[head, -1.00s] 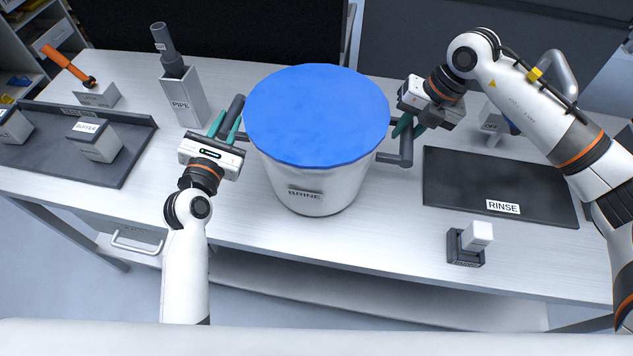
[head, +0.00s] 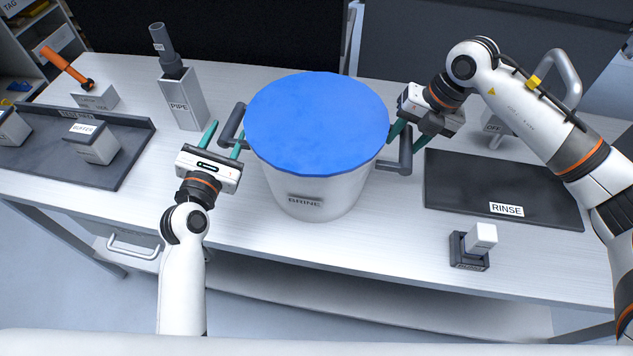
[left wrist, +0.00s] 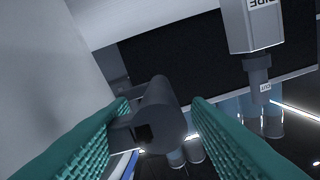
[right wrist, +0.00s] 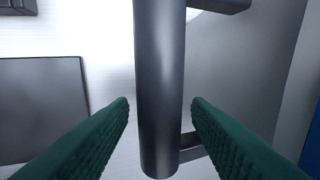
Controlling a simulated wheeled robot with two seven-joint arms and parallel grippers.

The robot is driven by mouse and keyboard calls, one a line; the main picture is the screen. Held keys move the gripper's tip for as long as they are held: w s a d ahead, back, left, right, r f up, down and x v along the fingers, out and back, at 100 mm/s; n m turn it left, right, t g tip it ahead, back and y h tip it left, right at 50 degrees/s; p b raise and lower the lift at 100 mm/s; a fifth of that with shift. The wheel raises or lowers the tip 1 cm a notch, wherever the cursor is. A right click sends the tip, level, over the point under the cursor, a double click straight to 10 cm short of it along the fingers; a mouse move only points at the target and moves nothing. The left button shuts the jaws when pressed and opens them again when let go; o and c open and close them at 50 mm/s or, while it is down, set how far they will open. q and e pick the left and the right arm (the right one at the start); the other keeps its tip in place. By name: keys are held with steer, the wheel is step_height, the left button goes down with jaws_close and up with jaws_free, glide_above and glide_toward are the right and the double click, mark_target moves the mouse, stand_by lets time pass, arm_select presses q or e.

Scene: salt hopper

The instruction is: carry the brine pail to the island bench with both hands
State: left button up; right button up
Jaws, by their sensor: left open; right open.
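The brine pail (head: 318,187), white with blue contents or a blue cover (head: 318,122) at its top, stands upright on the bench. It has a dark bar handle on each side. My left gripper (head: 224,137) is open at the left handle (head: 232,122); in the left wrist view that handle (left wrist: 160,112) shows between the spread green fingers. My right gripper (head: 408,128) is open at the right handle (head: 405,152); in the right wrist view the bar (right wrist: 160,80) lies between the fingers, with gaps on both sides. The island bench cannot be made out.
A pipe holder (head: 184,100) stands left of the pail. A dark tray (head: 125,165) with a buffer box (head: 96,144) is further left. A black rinse mat (head: 500,185) and a small block on a stand (head: 480,240) are at right. Bare bench lies before the pail.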

steer(key=shift+s+r, duration=0.1)
steer(key=shift+s, duration=0.05)
steer(key=shift+r, duration=0.25)
arm_select(q)
steer(key=s+a, duration=0.1)
steer(key=s, duration=1)
steer(key=shift+a, duration=0.35)
arm_select(e)
steer(key=v, duration=1.1)
steer(key=shift+d+r, duration=0.15)
steer(key=shift+r, duration=0.1)
arm_select(q)
steer(key=shift+r, duration=0.1)
